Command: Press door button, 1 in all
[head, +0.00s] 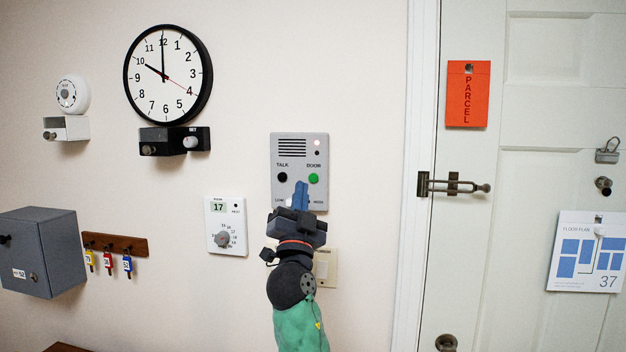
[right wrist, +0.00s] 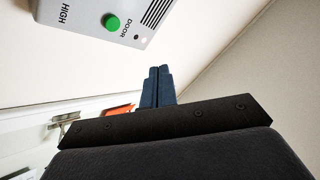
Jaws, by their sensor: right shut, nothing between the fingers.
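The grey intercom panel (head: 300,152) is on the wall in the middle of the head view, with a speaker grille, a black TALK button (head: 282,177) and a green DOOR button (head: 313,178). My right gripper (head: 300,190) is in front of the panel's lower part, its shut blue fingers pointing up just below and left of the green button. It hides part of the panel's lower labels. In the right wrist view the shut fingertips (right wrist: 159,70) are empty and the green button (right wrist: 112,24) shows up and to the left, apart from them. My left gripper is out of view.
A thermostat (head: 226,226) is left of my right arm, and a light switch (head: 325,267) is partly behind it. A door (head: 520,185) with a latch (head: 453,186) and an orange parcel tag (head: 468,94) is to the right. A clock (head: 168,75) and a grey box (head: 42,250) are to the left.

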